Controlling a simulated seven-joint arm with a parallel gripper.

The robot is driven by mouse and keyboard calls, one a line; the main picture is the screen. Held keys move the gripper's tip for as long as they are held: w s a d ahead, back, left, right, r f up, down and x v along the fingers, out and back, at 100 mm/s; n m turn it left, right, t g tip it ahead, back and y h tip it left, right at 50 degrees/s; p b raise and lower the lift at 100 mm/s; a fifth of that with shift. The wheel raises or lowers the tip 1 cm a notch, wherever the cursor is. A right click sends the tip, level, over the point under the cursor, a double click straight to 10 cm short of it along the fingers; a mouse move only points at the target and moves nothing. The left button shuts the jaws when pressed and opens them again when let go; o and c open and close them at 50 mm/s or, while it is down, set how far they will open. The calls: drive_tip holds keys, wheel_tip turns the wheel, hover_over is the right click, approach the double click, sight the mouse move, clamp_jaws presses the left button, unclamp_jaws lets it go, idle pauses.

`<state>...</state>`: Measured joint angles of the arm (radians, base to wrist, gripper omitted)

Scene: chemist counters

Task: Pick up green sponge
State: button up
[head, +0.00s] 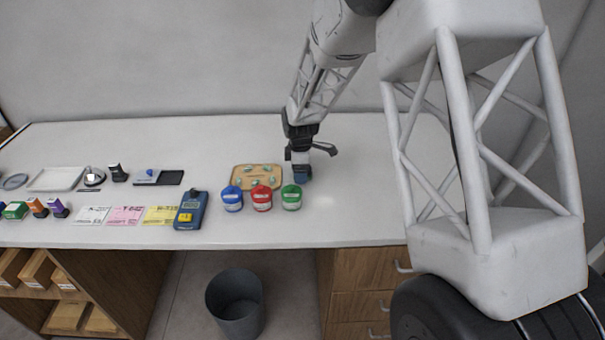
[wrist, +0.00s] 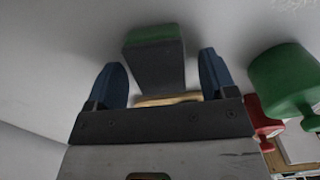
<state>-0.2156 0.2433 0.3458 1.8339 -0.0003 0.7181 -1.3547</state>
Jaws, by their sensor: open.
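A block with a green face and a dark grey side, which looks like the green sponge (wrist: 154,62), shows in the wrist view between the two blue fingertips of my gripper (wrist: 162,82). A gap shows on each side of it, wider on the right, so neither finger appears to touch it. In the head view my gripper (head: 301,170) points down at the counter, just right of the wooden tray and behind the green jar. The sponge cannot be made out there; my gripper seems to hide it. My gripper is open and holds nothing.
A wooden tray (head: 236,184) with several small items lies left of my gripper. Blue (head: 232,199), red (head: 261,198) and green (head: 291,197) jars stand in front; the green jar (wrist: 283,80) looms close in the wrist view. The white counter (head: 365,190) is clear to the right.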

drive_tip(key=shift+c, duration=0.2)
idle(0.3)
drive_tip(key=c, duration=0.9)
drive_tip(key=shift+r, duration=0.15)
drive_tip(key=shift+c, duration=0.2)
drive_tip(key=shift+r, duration=4.85)
drive_tip(key=o, duration=0.3)
drive_tip(key=shift+c, duration=1.3)
drive_tip(key=s+d+f, duration=0.1)
drive_tip(key=s+d, duration=0.2)
drive_tip(key=s, duration=0.4)
drive_tip(key=s+d+f, duration=0.1)
drive_tip(key=s+d, duration=0.2)
drive_tip(key=s, duration=0.5)
drive_tip(key=shift+d, duration=0.25)
